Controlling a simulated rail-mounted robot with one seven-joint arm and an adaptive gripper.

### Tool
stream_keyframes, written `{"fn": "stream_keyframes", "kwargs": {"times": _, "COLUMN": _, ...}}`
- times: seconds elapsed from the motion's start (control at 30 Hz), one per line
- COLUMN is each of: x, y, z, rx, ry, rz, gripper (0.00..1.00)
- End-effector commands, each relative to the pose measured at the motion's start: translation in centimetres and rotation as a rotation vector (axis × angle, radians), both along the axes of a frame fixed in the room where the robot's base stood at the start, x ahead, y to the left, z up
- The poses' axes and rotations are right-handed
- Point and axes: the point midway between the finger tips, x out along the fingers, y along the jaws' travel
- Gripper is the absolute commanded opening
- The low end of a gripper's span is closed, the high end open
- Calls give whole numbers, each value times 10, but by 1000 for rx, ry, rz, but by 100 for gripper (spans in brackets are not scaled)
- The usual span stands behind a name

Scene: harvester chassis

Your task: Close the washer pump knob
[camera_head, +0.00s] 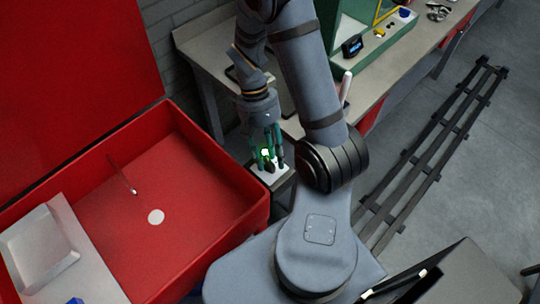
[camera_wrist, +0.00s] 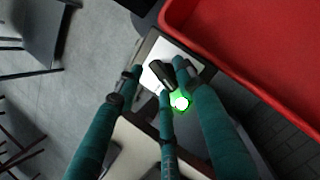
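The washer pump knob appears to be the small black knob (camera_wrist: 163,73) on a white plate (camera_wrist: 152,84). In the head view the knob (camera_head: 269,166) shows only in part, on the white plate (camera_head: 282,168) beside the red bin. My gripper (camera_wrist: 160,78) has teal fingers and reaches down over the plate, its fingers spread around the knob. The right finger lies close beside the knob, and I cannot tell if they touch. A gap shows on the left finger's side. A bright green-white light (camera_wrist: 181,103) glows between the fingers, also visible in the head view (camera_head: 264,153).
A large red bin (camera_head: 228,165) with a raised lid stands close to the left of the plate. A workbench (camera_head: 215,57) with a green machine (camera_head: 338,32) is behind my arm. Dark rails (camera_head: 425,150) lie on the grey floor to the right.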

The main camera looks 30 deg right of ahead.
Motion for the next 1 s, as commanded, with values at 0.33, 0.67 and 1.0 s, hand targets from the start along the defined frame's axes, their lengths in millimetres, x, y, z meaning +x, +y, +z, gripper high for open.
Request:
{"fn": "stream_keyframes", "kwargs": {"times": 0.33, "x": -1, "y": 0, "z": -1, "rx": 0, "ry": -1, "rz": 0, "gripper": 34}}
{"fn": "stream_keyframes", "kwargs": {"times": 0.67, "x": -1, "y": 0, "z": -1, "rx": 0, "ry": 0, "rz": 1, "gripper": 15}}
{"fn": "stream_keyframes", "kwargs": {"times": 1.0, "x": 0, "y": 0, "z": -1, "rx": 0, "ry": -1, "rz": 1, "gripper": 0}}
